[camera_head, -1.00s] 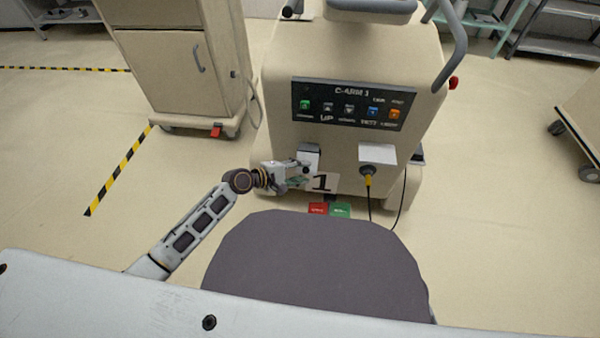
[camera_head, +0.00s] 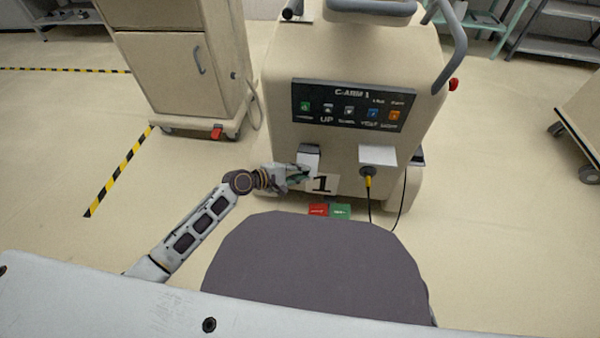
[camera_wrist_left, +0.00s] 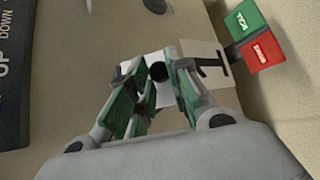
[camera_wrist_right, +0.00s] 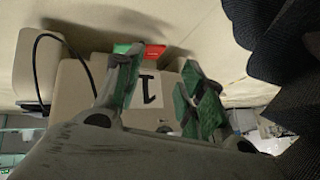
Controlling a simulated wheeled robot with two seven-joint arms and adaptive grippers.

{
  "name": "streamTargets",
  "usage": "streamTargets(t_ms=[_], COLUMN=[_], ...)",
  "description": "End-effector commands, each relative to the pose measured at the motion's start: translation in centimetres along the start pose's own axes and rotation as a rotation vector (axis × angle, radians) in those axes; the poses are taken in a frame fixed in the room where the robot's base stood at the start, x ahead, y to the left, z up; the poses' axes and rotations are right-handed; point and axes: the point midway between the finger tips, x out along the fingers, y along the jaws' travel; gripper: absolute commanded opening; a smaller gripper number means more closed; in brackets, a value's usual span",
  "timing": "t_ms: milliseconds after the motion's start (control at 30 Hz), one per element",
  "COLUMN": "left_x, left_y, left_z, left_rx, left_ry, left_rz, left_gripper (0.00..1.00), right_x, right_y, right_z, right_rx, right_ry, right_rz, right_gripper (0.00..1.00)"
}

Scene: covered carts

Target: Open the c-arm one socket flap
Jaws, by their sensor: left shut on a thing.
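The c-arm one cart (camera_head: 270,130) has a label "C-ARM 1" on its dark panel. A small pale flap (camera_head: 309,152) sits low on its front, left of the number 1 plate (camera_head: 324,184). My left gripper (camera_head: 306,176) is at this flap's lower edge. In the left wrist view its fingers (camera_wrist_left: 157,88) are shut on the white flap (camera_wrist_left: 150,99), beside a round dark spot. The fingers partly hide the flap. My right gripper (camera_wrist_right: 161,85) shows only in the right wrist view, open and empty, with the number plate (camera_wrist_right: 146,90) beyond it.
A second white flap (camera_head: 378,154) stands raised to the right, above a yellow plug (camera_head: 368,176) with a black cable. Red (camera_head: 318,209) and green (camera_head: 340,210) pedals lie at the cart's foot. A beige cabinet (camera_head: 165,70) stands at the left.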

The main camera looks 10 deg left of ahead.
Motion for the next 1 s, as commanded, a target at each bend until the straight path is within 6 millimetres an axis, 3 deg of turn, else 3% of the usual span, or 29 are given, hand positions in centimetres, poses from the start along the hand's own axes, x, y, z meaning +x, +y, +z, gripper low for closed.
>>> streamTargets(t_ms=[567,700,1000], left_x=[-0.2,-0.3,-0.5], left_y=[0.2,0.4,0.6], left_z=[0.5,0.6,0.8], left_rx=[-0.035,-0.051,-0.089], left_ry=[-0.003,-0.003,-0.004], left_rz=[-0.037,-0.053,-0.092], left_gripper=[0.0,0.0,0.0], right_x=[-1.9,-3.9,-8.0], right_y=[-0.2,-0.7,-0.9], right_z=[-0.1,-2.3,-4.5], right_rx=[0.001,-0.023,-0.066], right_ry=[-0.04,-0.068,-0.158], right_rz=[0.024,0.036,0.078], right_gripper=[0.4,0.4,0.4])
